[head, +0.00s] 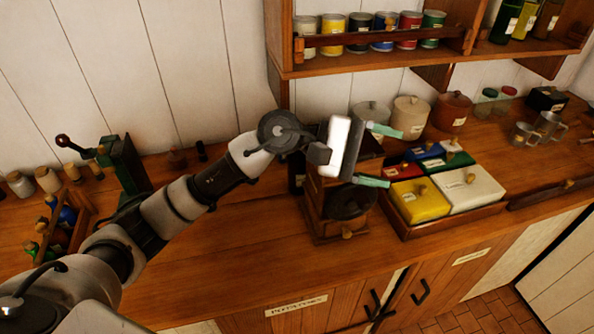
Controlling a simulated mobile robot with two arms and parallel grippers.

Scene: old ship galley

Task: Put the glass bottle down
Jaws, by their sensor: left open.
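My left gripper (378,156) is open, with its two pale green fingertips apart and no bottle between them. It hangs above the coffee grinder (325,212) and left of the canisters. Glass bottles show in two places: dark green and yellowish bottles (509,20) stand on the upper shelf at the right, cut by the top edge. Small blue and green bottles (67,215) with corks stand in a wooden rack at the far left. I cannot tell which bottle the task means. My right gripper is not in view.
Lidded boxes in red, blue, green, yellow and white (419,203) sit in a wooden tray right of the grinder. Canisters (411,117) and metal cups (549,126) stand behind. Tins (384,31) line the shelf. The counter (220,250) is clear left of the grinder.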

